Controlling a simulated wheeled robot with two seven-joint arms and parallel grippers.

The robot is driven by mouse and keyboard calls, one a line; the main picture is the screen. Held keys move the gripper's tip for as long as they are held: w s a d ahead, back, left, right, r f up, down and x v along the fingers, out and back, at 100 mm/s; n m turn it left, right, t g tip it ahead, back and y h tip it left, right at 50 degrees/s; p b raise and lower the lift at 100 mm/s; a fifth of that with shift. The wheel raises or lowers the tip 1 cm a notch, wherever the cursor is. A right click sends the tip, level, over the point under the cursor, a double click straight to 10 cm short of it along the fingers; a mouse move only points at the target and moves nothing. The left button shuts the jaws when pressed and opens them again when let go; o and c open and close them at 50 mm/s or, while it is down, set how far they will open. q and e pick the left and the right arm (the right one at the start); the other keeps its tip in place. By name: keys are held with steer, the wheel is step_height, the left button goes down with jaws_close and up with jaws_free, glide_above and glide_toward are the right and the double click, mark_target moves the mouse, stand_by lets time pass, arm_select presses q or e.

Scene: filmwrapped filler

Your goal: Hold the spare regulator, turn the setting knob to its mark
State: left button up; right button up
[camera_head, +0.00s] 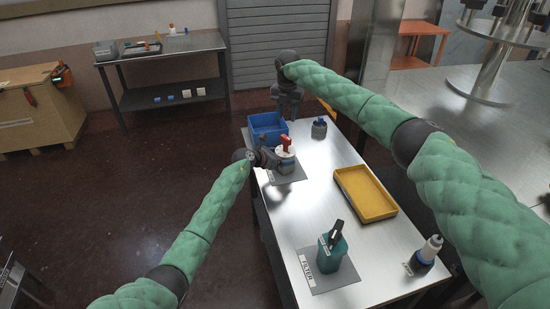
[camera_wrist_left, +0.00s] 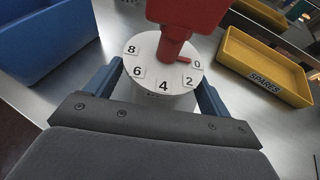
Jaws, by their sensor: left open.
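The regulator (camera_head: 286,163) stands upright on a grey mat on the steel table. Its white dial top (camera_wrist_left: 150,75) carries the numbers 0, 2, 4, 6 and 8 in the left wrist view. The red setting knob (camera_wrist_left: 176,20) rises from the dial's middle, and its short red pointer lies close by the 0. The knob also shows in the head view (camera_head: 286,142). My left gripper (camera_head: 271,158) is open, with its blue fingers on either side of the regulator's body; contact cannot be told. My right gripper (camera_head: 288,108) hangs above, behind the regulator; its jaw opening is unclear.
A blue bin (camera_head: 256,134) stands behind the regulator. A small dark blue-topped item (camera_head: 319,128) is to its right. A yellow tray (camera_head: 377,214), labelled SPARES, looks empty. The table between is clear.

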arm_select(q)
steer(key=shift+x, duration=1.15)
steer(key=c, duration=1.4)
steer(key=o, duration=0.7)
steer(key=shift+c, duration=0.2)
steer(key=c, duration=0.5)
